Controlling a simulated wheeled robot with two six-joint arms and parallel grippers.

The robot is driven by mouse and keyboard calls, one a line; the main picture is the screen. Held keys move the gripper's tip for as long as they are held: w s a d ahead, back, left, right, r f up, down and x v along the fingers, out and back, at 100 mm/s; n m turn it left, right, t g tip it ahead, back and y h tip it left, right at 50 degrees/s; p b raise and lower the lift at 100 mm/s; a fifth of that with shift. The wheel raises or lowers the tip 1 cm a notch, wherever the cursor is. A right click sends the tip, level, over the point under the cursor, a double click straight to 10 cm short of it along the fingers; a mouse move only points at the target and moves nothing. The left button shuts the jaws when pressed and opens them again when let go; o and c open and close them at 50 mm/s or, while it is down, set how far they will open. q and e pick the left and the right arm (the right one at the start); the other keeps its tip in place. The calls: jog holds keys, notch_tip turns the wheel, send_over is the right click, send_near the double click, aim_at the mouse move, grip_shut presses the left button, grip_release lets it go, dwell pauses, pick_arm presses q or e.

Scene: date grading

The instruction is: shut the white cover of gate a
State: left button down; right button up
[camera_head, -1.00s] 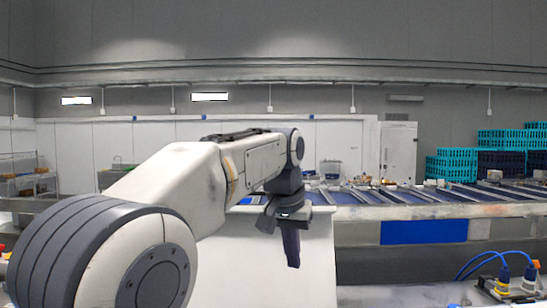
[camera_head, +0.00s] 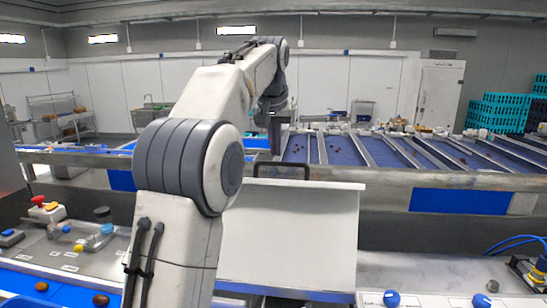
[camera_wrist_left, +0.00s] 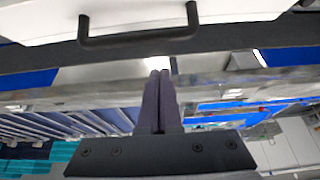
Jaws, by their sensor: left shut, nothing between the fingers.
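The white cover (camera_head: 300,235) is a broad flat panel in the middle of the head view, with a dark bar handle (camera_head: 282,167) at its far top edge. In the left wrist view the cover (camera_wrist_left: 215,12) lies along the top with its handle (camera_wrist_left: 140,36) below it. My left gripper (camera_head: 275,150) points down just beyond the handle. In the wrist view its fingers (camera_wrist_left: 160,80) are together and empty, apart from the handle. My right gripper is not in view. The gate letter is not readable.
Blue-lined sorting lanes (camera_head: 345,150) run behind the cover. A control panel with a red button (camera_head: 38,200) is at the left. Blue knobs (camera_head: 391,298) are at the front right, and teal crates (camera_head: 495,112) stand at the back right.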

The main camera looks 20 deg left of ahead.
pick_arm(q)
jog(key=shift+s+d+f+p, duration=0.15)
jog(key=shift+s+f+p, duration=0.25)
jog(key=shift+s, duration=0.2)
jog(key=shift+s+d+f+p, duration=0.1)
jog(key=shift+s+f+p, duration=0.2)
jog(key=shift+s, duration=0.3)
jog(key=shift+s+f, duration=0.1)
jog(key=shift+s, duration=0.15)
jog(key=shift+d, duration=0.1)
